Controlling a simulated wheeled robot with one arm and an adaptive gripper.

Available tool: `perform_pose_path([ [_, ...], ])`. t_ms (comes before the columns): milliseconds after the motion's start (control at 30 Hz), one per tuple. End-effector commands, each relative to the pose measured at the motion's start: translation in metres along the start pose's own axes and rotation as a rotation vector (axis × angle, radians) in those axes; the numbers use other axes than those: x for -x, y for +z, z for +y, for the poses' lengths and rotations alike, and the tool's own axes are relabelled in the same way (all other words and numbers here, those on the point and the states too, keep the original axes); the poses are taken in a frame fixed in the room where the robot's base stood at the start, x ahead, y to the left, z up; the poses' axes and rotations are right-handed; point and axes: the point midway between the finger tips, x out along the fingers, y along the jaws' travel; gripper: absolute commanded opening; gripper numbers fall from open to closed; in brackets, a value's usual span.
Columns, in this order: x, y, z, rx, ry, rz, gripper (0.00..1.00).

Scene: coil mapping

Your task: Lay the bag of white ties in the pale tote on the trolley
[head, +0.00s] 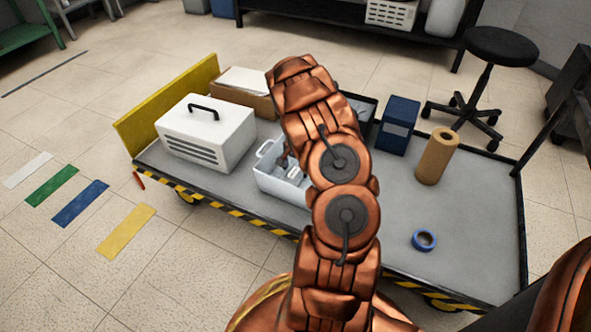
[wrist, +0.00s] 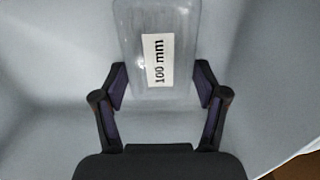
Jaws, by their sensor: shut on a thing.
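The pale tote (head: 279,184) stands on the trolley (head: 459,225), left of my arm, which hides its right part. My gripper (wrist: 160,83) is shut on a clear bag with a "100 mm" label (wrist: 158,60), held between its two fingers. The bag's contents are hard to make out. Pale surfaces surround the bag in the wrist view. In the head view, part of my gripper and something white show inside the tote's walls; whether the bag touches the tote's floor I cannot tell.
A white case with a black handle (head: 208,135) stands left of the tote, and a cardboard box (head: 247,95) behind it. A dark blue box (head: 398,125), a brown roll (head: 437,157) and blue tape (head: 424,240) stand to the right. The trolley's front right is mostly clear.

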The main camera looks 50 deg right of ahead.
Motion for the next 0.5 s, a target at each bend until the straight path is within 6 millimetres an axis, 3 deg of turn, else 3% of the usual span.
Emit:
perform_pose_path([
  [300,-0.0019,0.0,-0.0004,0.001,0.0,0.0,0.37],
  [333,-0.0015,-0.0002,-0.0004,0.001,0.0,0.001,0.75],
  [500,-0.0014,-0.0003,-0.0003,0.001,0.0,0.001,0.93],
])
